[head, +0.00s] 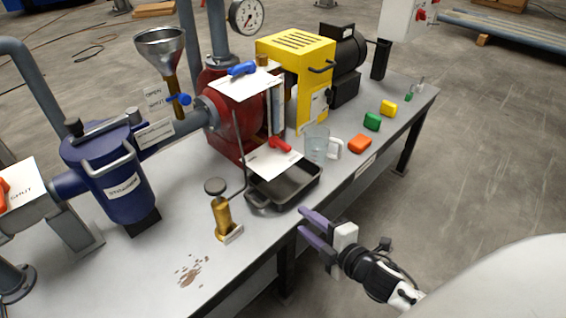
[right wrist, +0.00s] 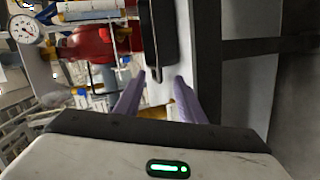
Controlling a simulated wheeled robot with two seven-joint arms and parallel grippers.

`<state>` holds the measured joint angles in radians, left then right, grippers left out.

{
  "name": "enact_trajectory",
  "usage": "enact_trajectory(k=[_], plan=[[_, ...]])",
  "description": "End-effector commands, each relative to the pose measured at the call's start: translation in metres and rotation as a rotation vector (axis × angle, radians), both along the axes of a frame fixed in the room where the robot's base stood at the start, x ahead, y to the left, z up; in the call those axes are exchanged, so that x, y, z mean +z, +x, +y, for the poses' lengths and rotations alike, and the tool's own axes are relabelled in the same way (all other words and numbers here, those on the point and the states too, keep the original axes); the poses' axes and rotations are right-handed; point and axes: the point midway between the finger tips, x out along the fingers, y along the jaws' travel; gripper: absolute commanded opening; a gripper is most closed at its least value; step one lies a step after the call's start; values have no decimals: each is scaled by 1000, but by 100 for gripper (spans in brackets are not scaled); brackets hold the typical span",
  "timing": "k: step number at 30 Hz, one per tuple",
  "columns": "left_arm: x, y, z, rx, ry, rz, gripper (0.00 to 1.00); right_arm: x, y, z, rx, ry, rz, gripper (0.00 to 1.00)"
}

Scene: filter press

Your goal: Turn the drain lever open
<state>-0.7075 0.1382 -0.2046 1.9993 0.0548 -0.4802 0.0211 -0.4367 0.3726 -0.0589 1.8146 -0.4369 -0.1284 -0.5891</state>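A red lever (head: 280,145) lies on a white plate (head: 270,161) above a black tray (head: 291,186), in front of the red pump body (head: 228,140). Which lever is the drain one I cannot read; this one sits over the tray. A blue lever (head: 243,69) is on a white plate higher up. My right gripper (head: 306,224) is open and empty, just off the table's front edge, in front of the tray and apart from the lever. In the right wrist view the tray (right wrist: 166,45) lies ahead of its spread purple fingers (right wrist: 158,97). My left gripper is out of view.
A brass valve (head: 222,214) with a black knob stands left of the tray. A clear beaker (head: 317,143), a white mug (head: 334,148) and coloured blocks (head: 360,144) stand to the right. A blue strainer housing (head: 110,180) is at left. Brown crumbs (head: 190,271) lie on the table.

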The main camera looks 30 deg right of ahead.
Motion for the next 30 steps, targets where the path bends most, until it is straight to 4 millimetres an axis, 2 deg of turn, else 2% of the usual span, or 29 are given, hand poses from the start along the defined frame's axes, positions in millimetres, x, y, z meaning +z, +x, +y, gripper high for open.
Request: enact_trajectory(k=[1,4,6,9,12,15,20,30], plan=[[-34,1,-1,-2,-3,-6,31,-4,29,-21,86,-256,-110,36],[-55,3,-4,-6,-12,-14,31,24,69,-48,232,-762,-285,36],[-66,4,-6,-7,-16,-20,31,41,87,-61,304,-1070,-375,36],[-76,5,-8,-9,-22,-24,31,59,104,-74,373,-1411,-454,36],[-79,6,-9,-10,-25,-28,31,69,112,-83,413,-1619,-490,36],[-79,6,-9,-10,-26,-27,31,75,116,-85,429,-1706,-504,36],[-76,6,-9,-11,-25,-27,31,78,130,-82,430,-1718,-506,36],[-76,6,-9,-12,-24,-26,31,78,185,-68,426,-1711,-504,36]])
